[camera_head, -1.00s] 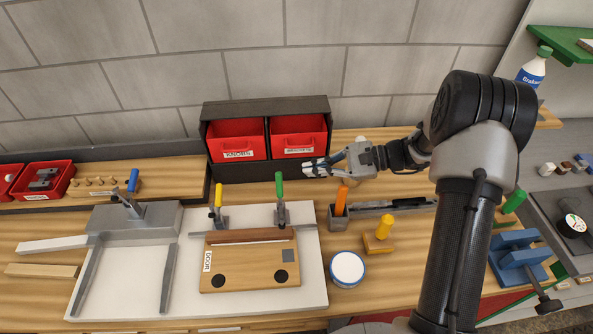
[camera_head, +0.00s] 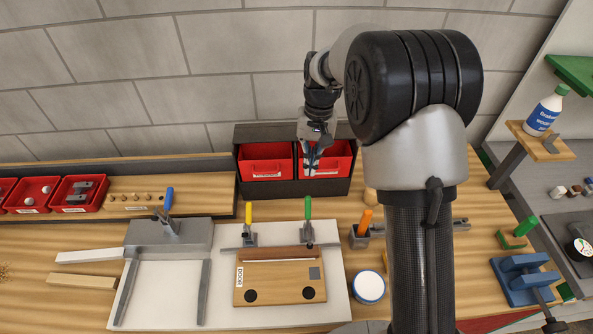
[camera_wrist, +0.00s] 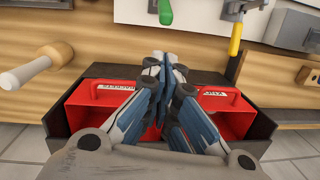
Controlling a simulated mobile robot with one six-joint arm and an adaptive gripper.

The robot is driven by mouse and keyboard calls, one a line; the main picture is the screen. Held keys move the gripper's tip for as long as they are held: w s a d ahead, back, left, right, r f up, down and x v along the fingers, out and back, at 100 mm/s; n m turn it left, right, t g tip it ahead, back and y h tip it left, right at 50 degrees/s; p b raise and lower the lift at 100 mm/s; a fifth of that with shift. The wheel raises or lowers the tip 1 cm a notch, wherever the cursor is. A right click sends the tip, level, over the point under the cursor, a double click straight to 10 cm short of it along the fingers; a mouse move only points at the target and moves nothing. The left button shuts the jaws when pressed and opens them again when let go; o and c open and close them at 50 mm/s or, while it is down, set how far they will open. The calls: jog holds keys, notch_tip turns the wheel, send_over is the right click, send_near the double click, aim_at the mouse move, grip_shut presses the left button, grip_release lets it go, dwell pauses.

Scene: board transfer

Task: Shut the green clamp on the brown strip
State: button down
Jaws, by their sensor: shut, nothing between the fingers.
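The green clamp (camera_head: 308,213) stands at the back right of a white board, its handle upright. Its green handle (camera_wrist: 186,77) also shows in the wrist view, just above my fingertips in the picture. The brown strip (camera_head: 272,253) lies along the back edge of a wooden door panel (camera_head: 280,283). I cannot tell whether the clamp presses on the strip. My gripper (camera_head: 311,170) is shut and empty, in front of the right red bin and behind the green clamp, apart from it. My fingers (camera_wrist: 157,65) are together in the wrist view.
A yellow-handled clamp (camera_head: 249,217) stands left of the green one. Two red bins (camera_head: 266,162) sit in a dark rack behind. An orange-handled tool (camera_head: 363,225) and a white round tin (camera_head: 369,287) are to the right. A blue-handled clamp (camera_head: 169,203) is left.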

notch_tip(320, 180, down, 7)
jog(key=s+a+n+h+b, duration=0.1)
jog(key=s, duration=0.1)
jog(key=shift+r+t+b, duration=0.15)
jog(key=shift+t+b, duration=0.2)
jog(key=shift+t, duration=0.05)
dwell(0.3)
jog(key=shift+s+a, duration=0.1)
jog(key=shift+b, duration=0.4)
